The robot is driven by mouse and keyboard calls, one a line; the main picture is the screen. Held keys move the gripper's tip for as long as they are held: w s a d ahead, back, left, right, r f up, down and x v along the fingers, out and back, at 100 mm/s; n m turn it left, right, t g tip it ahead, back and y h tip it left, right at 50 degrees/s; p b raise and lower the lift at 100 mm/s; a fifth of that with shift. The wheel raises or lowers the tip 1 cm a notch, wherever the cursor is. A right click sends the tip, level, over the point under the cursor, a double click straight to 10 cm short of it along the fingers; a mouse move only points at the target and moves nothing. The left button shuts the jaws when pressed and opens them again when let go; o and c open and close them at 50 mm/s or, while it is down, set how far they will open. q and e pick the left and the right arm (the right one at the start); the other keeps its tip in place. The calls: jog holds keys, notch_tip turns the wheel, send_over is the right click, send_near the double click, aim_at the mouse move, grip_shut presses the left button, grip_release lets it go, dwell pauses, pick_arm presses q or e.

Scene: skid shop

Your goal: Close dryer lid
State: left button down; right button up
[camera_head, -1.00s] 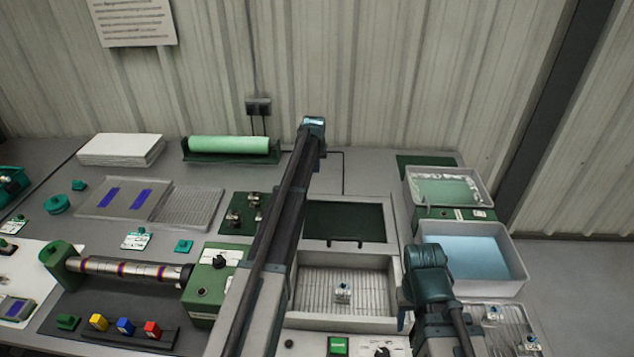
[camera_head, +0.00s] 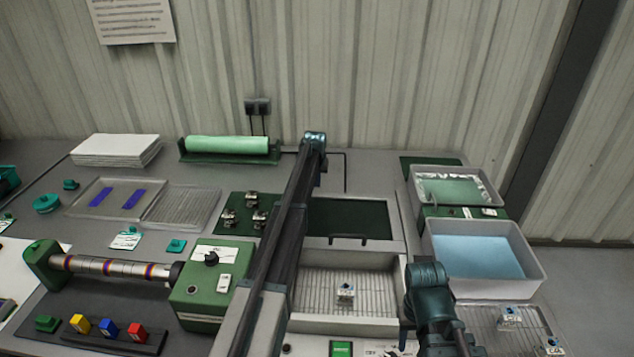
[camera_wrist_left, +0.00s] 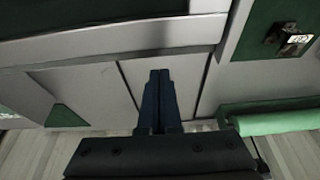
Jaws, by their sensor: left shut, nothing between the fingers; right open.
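The dryer (camera_head: 398,265) is a pale box with an open top and a wire rack inside. A small clip-like part (camera_head: 345,292) lies on the rack. Its lid (camera_head: 365,219), a dark green panel in a pale frame with a dark handle at its near edge, stands open behind the box. My left gripper (camera_head: 314,172) is at the lid's far left, its tips hidden behind my arm and the lid. In the left wrist view its dark fingers (camera_wrist_left: 160,80) are together and empty, near a pale metal edge. My right arm shows at lower right; its fingers do not show.
A green mat with several metal parts (camera_head: 259,215) lies left of the lid. A green roll (camera_head: 228,145) is at the back. A bin of blue liquid (camera_head: 478,257) and another tray (camera_head: 455,189) stand right. A roller machine (camera_head: 212,284) is left.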

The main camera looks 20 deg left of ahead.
aim_at(312, 225)
pick_arm(q)
jog(key=s, duration=0.2)
jog(key=shift+s+d+r, duration=0.3)
jog(key=shift+s+d, duration=0.05)
jog(key=shift+d, duration=0.05)
pick_arm(e)
jog(key=shift+s+r, duration=0.15)
jog(key=shift+r, duration=0.05)
pick_arm(q)
jog(key=shift+f, duration=0.1)
jog(key=s+d, duration=0.2)
jog(key=s, duration=0.5)
jog(key=s+d, duration=0.2)
jog(key=s, duration=0.6)
jog(key=s+d, duration=0.2)
jog(key=s, duration=0.5)
jog(key=shift+s+d, duration=0.2)
jog(key=shift+w, duration=0.1)
